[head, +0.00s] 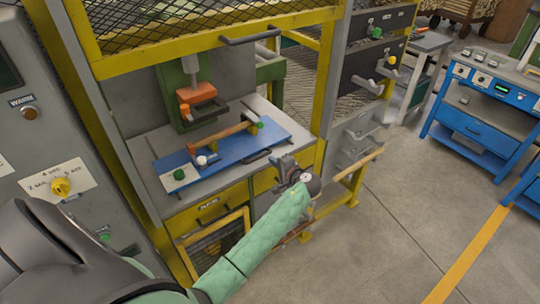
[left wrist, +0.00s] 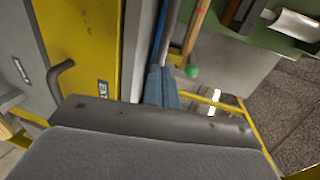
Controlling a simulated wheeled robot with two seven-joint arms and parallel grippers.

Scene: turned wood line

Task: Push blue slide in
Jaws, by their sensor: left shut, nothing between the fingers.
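The blue slide (head: 232,151) is a flat blue plate on the grey table of a yellow-framed press. It carries a wooden bar (head: 228,136), a white knob and green knobs. A dark handle (head: 256,157) shows at its front edge. My right gripper is out of view.
The press ram with an orange block (head: 197,93) hangs above the slide. A yellow drawer front (head: 210,210) is below the table. Grey bins (head: 357,135) and a yellow rail stand at the right. Open floor (head: 400,230) lies beyond, before a blue bench (head: 480,130).

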